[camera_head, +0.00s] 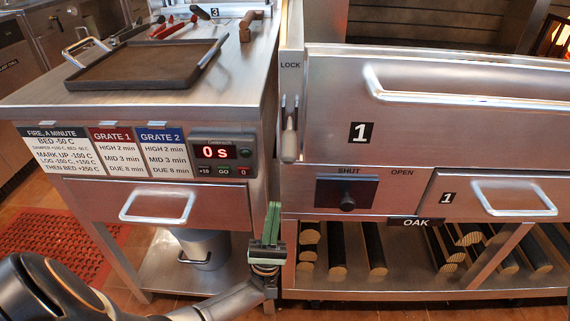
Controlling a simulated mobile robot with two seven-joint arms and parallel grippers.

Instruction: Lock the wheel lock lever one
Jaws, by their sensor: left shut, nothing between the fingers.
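The lock lever (289,140) is on the narrow metal post left of the big drawer front marked 1, below the word LOCK. Its pale rounded handle hangs down from a small dark bracket. My left gripper (272,210) has green fingers pointing up and is shut and empty. In the picture it is below the lever and a little to its left, clearly apart from it. My right gripper is not in view.
The grill's large front (450,120) has a long bar handle. Below are a SHUT/OPEN slider (347,195) and a small drawer (490,195). Left stands a table with a tray (140,65), a timer (222,152) and a drawer (150,203). Logs lie on the low shelf.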

